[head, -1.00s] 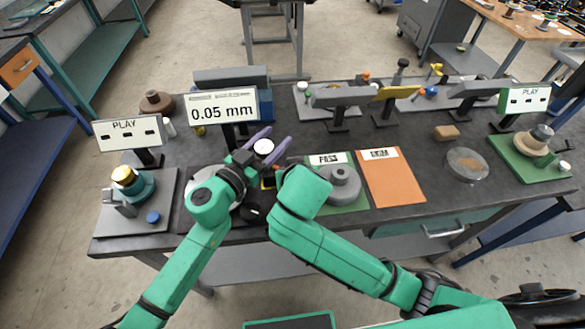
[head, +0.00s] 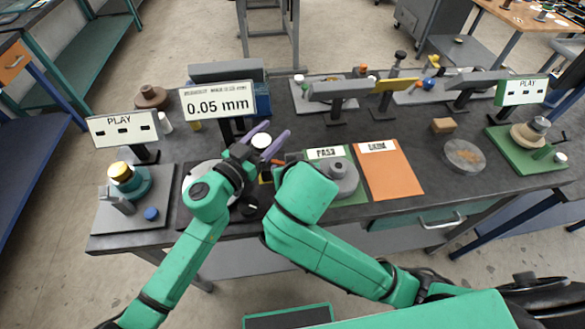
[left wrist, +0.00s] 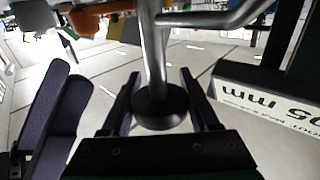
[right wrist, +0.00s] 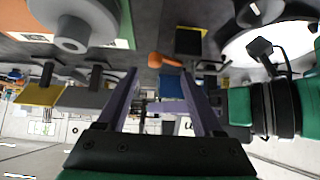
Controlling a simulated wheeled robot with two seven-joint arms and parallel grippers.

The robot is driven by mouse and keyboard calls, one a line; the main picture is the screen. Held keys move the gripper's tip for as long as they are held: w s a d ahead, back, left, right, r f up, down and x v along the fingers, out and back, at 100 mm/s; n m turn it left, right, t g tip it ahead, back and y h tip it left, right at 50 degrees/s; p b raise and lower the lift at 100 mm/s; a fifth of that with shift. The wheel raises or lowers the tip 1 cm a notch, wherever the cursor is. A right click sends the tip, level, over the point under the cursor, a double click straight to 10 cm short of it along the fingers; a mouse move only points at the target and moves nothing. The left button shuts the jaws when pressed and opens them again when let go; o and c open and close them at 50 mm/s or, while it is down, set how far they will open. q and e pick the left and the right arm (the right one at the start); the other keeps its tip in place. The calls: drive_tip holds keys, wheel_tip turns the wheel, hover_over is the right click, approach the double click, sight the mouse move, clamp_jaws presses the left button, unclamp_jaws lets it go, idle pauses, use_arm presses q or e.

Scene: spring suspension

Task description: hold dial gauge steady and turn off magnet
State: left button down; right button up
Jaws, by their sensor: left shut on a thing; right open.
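The dial gauge shows its round white face (head: 261,141) in the head view, between the purple fingers of my left gripper (head: 277,130). In the left wrist view a metal post (left wrist: 154,50) with a dark round collar (left wrist: 160,107) stands between these fingers, and the gripper is shut on the gauge. My right gripper (right wrist: 160,73) is open and empty in its wrist view; my right arm hides most of it in the head view. Ahead of its fingers are a small orange part (right wrist: 165,60) and a dark block (right wrist: 190,41). I cannot tell which is the magnet's switch.
A display (head: 218,101) reading 0.05 mm stands behind the gauge. A grey stepped disc (head: 338,180) sits on the green PASS mat, beside an orange mat (head: 390,172). A PLAY stand (head: 123,128) is at the left. My two arms are close together.

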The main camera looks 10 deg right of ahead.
use_arm(q)
drive_tip(key=shift+a+f, duration=0.1)
use_arm(e)
drive_tip(key=v, duration=0.7)
drive_tip(key=shift+s, duration=0.2)
drive_tip(key=shift+r, duration=0.15)
use_arm(q)
drive_tip(key=shift+c, duration=0.3)
unclamp_jaws()
use_arm(e)
drive_tip(key=shift+w+a, duration=0.1)
